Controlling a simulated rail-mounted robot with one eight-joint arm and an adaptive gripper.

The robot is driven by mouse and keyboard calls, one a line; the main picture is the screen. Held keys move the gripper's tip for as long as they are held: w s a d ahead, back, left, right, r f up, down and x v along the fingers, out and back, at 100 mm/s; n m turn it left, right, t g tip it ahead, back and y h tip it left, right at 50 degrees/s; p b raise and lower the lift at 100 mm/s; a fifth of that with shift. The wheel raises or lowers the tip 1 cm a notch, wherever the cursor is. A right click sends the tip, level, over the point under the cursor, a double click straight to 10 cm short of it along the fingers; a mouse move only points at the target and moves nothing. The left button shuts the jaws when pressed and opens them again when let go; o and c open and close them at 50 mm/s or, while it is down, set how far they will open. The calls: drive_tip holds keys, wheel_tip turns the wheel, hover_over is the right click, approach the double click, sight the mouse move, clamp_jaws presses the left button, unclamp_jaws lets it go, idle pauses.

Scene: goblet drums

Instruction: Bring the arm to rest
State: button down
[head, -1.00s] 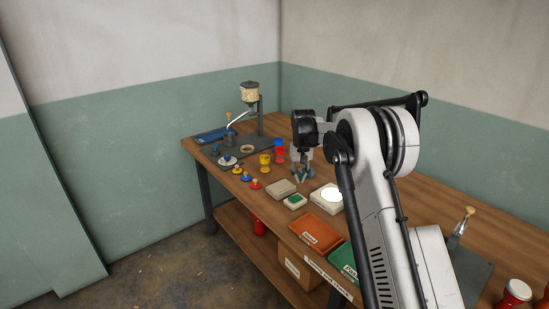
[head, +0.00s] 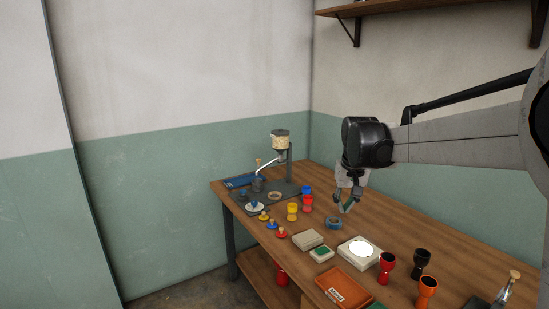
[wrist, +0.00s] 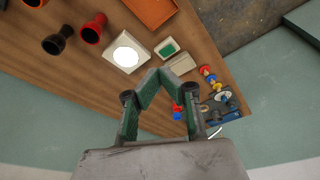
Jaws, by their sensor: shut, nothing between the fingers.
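My gripper (head: 347,207) hangs from my arm above the right part of the wooden workbench (head: 380,215) in the head view. Its fingers are together with nothing held. In the wrist view my gripper (wrist: 164,77) points over the bench, with clear space visible around the fingertips. A small blue ring-like item (head: 334,223) lies on the bench below it in the head view.
A white pad with a bright disc (head: 359,251), an orange tray (head: 343,288) and a green-topped box (head: 321,254) lie toward the front. A dispenser stand (head: 281,160) is at the far left end. A wall shelf (head: 430,6) hangs above. Open air surrounds my gripper.

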drive_tip(key=s+r+t, duration=0.1)
drive_tip(key=s+r, duration=0.2)
drive_tip(key=s, duration=0.7)
drive_tip(key=s+f+t, duration=0.1)
drive_tip(key=s+f, duration=0.1)
drive_tip(key=s, duration=1)
drive_tip(key=s+f+t, duration=0.2)
drive_tip(key=s+f, duration=0.1)
drive_tip(key=s, duration=0.9)
drive_tip(key=shift+s+f, duration=0.3)
